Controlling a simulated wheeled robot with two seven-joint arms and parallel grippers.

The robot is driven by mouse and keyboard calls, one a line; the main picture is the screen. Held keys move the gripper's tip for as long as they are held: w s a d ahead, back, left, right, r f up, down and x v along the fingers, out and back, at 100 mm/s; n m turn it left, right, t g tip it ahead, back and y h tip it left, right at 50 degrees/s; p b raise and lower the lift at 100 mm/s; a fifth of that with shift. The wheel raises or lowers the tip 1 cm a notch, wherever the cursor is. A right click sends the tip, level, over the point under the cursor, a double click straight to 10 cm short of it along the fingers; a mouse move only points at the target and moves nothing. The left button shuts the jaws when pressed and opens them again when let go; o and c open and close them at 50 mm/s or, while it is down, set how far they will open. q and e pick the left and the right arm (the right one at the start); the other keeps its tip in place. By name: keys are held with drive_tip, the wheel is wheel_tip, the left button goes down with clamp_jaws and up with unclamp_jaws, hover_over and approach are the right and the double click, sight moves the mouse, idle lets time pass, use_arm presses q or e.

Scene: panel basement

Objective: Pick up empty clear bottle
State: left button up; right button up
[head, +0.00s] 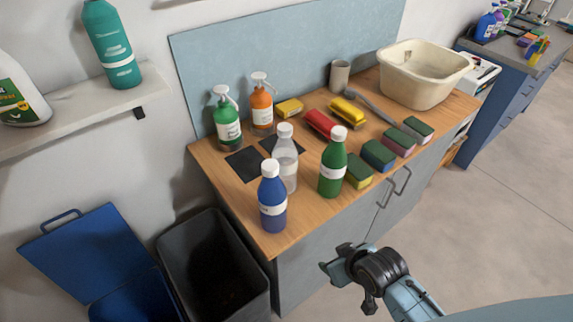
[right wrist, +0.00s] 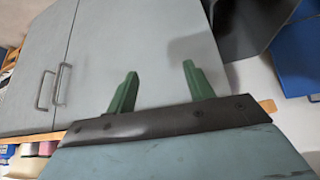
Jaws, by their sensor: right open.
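The empty clear bottle (head: 286,160) has a white cap and a pale label. It stands upright on the wooden counter (head: 240,208), behind the blue bottle (head: 272,200) and left of the green bottle (head: 333,165). The blue bottle hides part of its lower body. My right gripper (head: 330,274) is in front of the cabinet, below the counter's front edge and apart from the bottles. In the right wrist view its two green fingers (right wrist: 158,88) are spread with nothing between them, facing the grey cabinet doors. My left gripper does not show.
Several sponges (head: 378,155) line the counter's front right, with a cream basin (head: 424,75) at the far right. A dark open bin (head: 215,270) stands left of the cabinet. Door handles (head: 402,180) stick out.

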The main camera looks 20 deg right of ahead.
drive_tip(key=w+a+r+n+t+y, duration=0.1)
drive_tip(key=w+r+t, duration=0.1)
drive_tip(key=w+r, duration=0.45)
drive_tip(key=w+r+t+y, duration=0.1)
drive_tip(key=w+r+t, duration=0.2)
drive_tip(key=r, duration=0.7)
drive_tip(key=t+y+p, duration=0.1)
drive_tip(key=t+y, duration=0.1)
approach(289, 138)
drive_tip(key=shift+n, duration=0.4)
drive_tip(key=x, duration=0.7)
drive_tip(key=shift+p+x, duration=0.4)
drive_tip(key=shift+x, duration=2.7)
drive_tip(key=shift+r, duration=0.1)
clamp_jaws()
